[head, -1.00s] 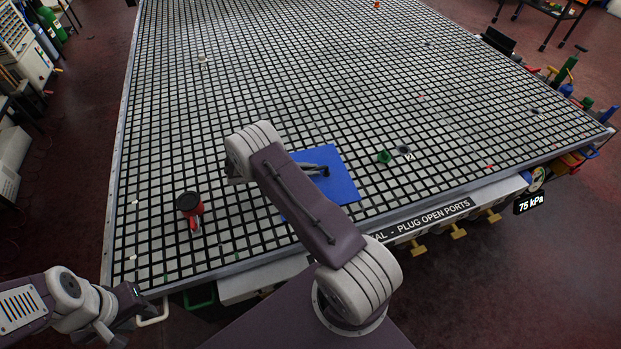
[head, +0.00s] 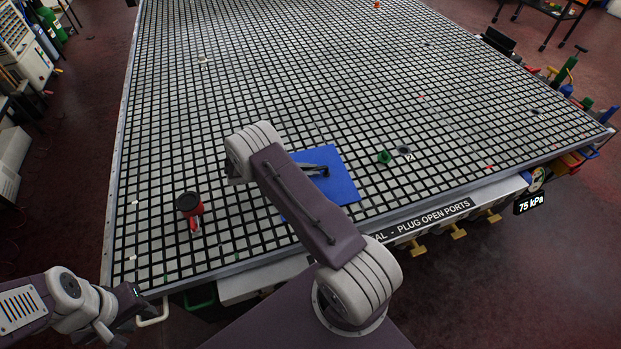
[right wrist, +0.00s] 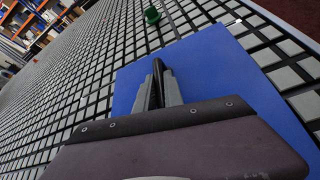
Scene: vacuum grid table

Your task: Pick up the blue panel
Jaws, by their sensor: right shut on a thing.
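The blue panel (head: 341,190) is a flat square near the front edge of the grid table. It also shows in the right wrist view (right wrist: 218,68), partly covered by my right gripper and arm. My right gripper (head: 324,171) is over the middle of the panel, with its fingers shut close together on it; the exact grip point is hard to see. The fingers also show in the right wrist view (right wrist: 158,78). I cannot tell whether the panel is clear of the grid. My left gripper (head: 130,298) is off the table's front-left corner, far from the panel, and its opening is unclear.
The grid table (head: 300,75) is mostly clear beyond. Yellow valve handles (head: 458,231) line the front edge.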

